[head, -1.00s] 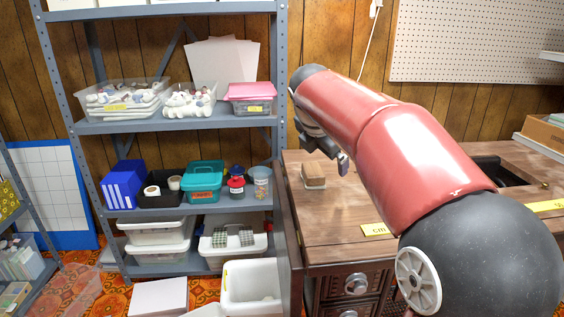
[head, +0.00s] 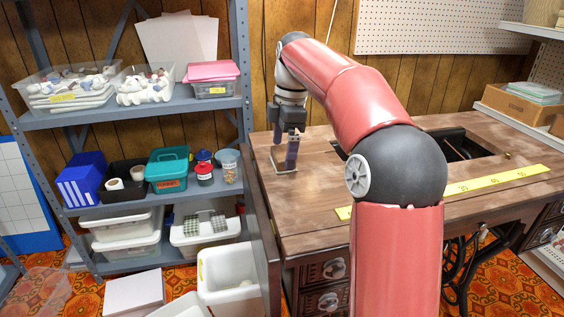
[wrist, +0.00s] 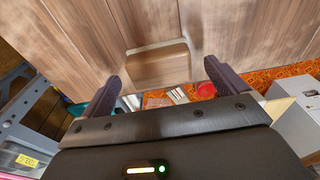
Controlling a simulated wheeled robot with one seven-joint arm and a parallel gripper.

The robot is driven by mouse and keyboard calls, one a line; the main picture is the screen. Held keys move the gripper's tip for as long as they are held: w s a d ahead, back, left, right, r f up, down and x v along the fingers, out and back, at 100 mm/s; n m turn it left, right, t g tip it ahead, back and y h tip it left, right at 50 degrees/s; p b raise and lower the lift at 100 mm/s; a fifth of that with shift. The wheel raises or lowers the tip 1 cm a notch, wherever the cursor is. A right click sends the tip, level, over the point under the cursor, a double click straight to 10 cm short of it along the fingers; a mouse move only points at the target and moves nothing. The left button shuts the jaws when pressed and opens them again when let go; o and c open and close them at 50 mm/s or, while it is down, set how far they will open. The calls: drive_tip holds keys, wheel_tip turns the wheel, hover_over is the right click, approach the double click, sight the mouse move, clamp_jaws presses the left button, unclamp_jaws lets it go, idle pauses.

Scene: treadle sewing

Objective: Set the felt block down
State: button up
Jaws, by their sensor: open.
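The felt block (head: 281,168), small and brown with a pale edge, rests on the wooden sewing table (head: 310,205) near its left edge. My gripper (head: 291,160) points down right by it in the head view and hides part of it. In the wrist view the block (wrist: 157,66) shows its brown face between the lines of my two spread fingers (wrist: 163,72), with wood visible on both sides. The jaws are open. I cannot tell whether a finger touches the block.
A yellow measuring tape (head: 490,181) lies along the table's front, beside the machine opening (head: 455,147). A grey metal shelf (head: 130,112) with bins stands close to the table's left. White bins (head: 228,275) sit on the floor.

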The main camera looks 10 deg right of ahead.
wheel_tip(320, 180, down, 2)
drive_tip(key=shift+a+f, duration=0.1)
drive_tip(key=shift+a, duration=0.05)
drive_tip(key=c, duration=1.2)
